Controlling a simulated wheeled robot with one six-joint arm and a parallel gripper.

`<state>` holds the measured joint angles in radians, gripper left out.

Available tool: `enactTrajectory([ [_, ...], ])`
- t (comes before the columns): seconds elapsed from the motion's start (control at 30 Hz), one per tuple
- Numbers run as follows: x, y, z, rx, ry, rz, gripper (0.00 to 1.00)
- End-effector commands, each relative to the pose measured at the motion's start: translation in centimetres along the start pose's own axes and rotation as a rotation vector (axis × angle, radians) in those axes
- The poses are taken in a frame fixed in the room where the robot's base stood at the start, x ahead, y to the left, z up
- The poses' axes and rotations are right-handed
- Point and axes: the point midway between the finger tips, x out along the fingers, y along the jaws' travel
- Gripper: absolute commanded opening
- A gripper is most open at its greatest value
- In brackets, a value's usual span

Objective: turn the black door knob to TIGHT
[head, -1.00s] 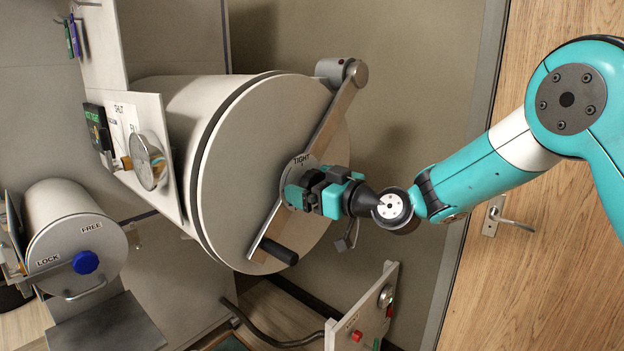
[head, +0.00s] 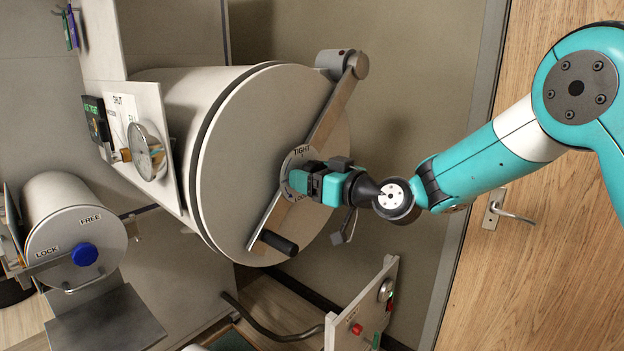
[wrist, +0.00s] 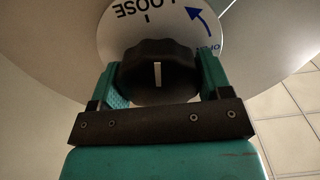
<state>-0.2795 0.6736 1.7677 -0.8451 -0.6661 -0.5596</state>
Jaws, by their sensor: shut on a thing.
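The black door knob (wrist: 158,68) sits between the two teal fingers of my gripper (wrist: 160,84) in the wrist view. My gripper is shut on it from both sides. A white line on the knob's face stands upright in that view, near the tick under the word LOOSE on the pale dial (wrist: 120,38). A blue curved arrow is on the dial's right. In the head view my gripper (head: 294,181) covers the knob at the middle of the big round door (head: 238,165). TIGHT shows at the dial's top; lettering below is partly hidden.
A metal bar (head: 333,112) crosses the door from a hinge to a black handle (head: 279,242). A gauge (head: 148,152) stands left of the door. A small port with a blue knob (head: 85,254) is lower left. A panel with buttons (head: 360,318) stands below right.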

Motion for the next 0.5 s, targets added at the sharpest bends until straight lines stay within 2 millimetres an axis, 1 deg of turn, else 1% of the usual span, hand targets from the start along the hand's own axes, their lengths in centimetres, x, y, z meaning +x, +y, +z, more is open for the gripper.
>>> enactTrajectory([
  [0.5,0.0,0.31,-0.04,0.477,0.004,0.001,0.48],
])
